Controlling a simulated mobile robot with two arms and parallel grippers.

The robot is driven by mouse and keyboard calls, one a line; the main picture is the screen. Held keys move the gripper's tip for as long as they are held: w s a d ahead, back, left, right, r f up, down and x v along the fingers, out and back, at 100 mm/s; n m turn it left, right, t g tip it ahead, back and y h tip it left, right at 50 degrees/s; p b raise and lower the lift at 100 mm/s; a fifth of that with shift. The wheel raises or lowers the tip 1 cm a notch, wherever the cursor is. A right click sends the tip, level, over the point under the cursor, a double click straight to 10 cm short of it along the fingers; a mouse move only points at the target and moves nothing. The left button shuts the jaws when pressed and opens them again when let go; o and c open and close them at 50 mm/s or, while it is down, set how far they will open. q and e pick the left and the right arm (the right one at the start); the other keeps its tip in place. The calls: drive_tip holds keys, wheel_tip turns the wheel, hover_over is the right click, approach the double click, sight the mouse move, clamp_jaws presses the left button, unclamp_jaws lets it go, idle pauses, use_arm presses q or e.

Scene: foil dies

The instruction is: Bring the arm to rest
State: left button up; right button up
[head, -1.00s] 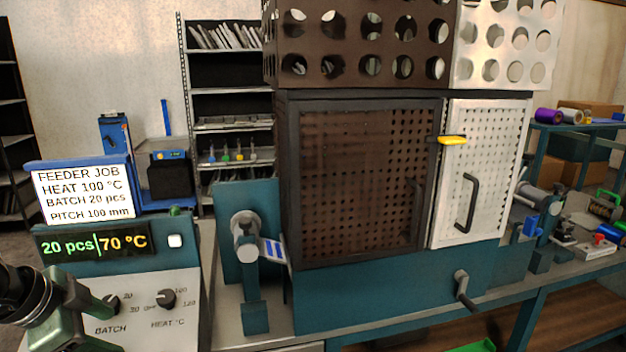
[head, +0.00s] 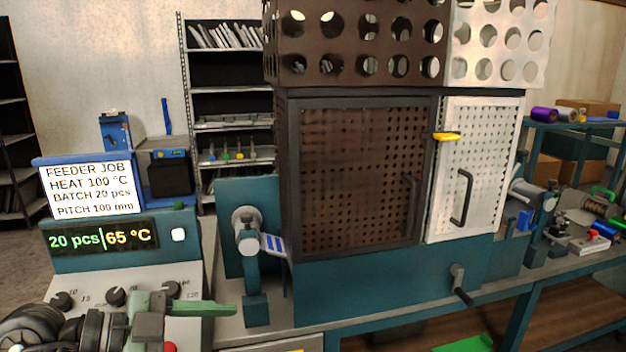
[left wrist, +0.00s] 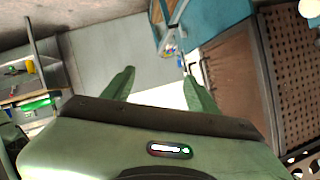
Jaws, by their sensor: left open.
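My left arm enters the head view at the lower left, low in front of the feeder panel. Its green gripper (head: 184,309) is beside the panel's knobs and partly covers the lower panel. In the left wrist view the two green fingers (left wrist: 160,88) stand apart with nothing between them, over a grey surface. My right gripper is in neither view.
The panel display (head: 102,239) reads 20 pcs and 65 °C. The job sign (head: 88,189) reads heat 100 °C, batch 20 pcs, pitch 100 mm. A brown perforated door (head: 355,180) and white door (head: 475,170) look closed, with a yellow latch (head: 447,136) between. A crank (head: 459,284) juts out below.

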use_arm(q)
drive_tip(key=d+r+t+h, duration=0.3)
drive_tip(key=d+r+h, duration=0.1)
drive_tip(key=r+h, duration=0.15)
drive_tip(key=w+a+n+t+y, duration=0.4)
drive_tip(key=a+n+t+y, duration=0.5)
drive_tip(key=n+t, duration=0.3)
drive_tip(key=s+a+f+n+g+y, duration=0.1)
drive_tip(key=a+f+n+g+y, duration=0.1)
drive_tip(key=a+f+n+y, duration=0.45)
drive_tip(key=a+f+n+g+y, duration=0.1)
drive_tip(key=f+g+y, duration=0.25)
drive_tip(key=f, duration=0.55)
drive_tip(key=s+d+f+m+g+h, duration=0.1)
drive_tip(key=s+d+f+m+g, duration=0.15)
drive_tip(key=s+f+g, duration=0.6)
drive_tip(key=s+d+f+m+g, duration=0.1)
drive_tip(key=s+d+f+g, duration=0.25)
drive_tip(key=s+f, duration=1.05)
wheel_tip(320, 180, down, 23)
drive_tip(key=s+g+p, duration=0.1)
drive_tip(key=g+p, duration=0.1)
drive_tip(key=s+a+f, duration=0.1)
drive_tip(key=s+f, duration=0.7)
drive_tip(key=s+a+f, duration=0.2)
drive_tip(key=s+f, duration=0.5)
drive_tip(key=s, duration=0.2)
drive_tip(key=shift+a+f+g+p, duration=0.25)
drive_tip(key=shift+f+g+p, duration=0.1)
drive_tip(key=shift+p, duration=0.1)
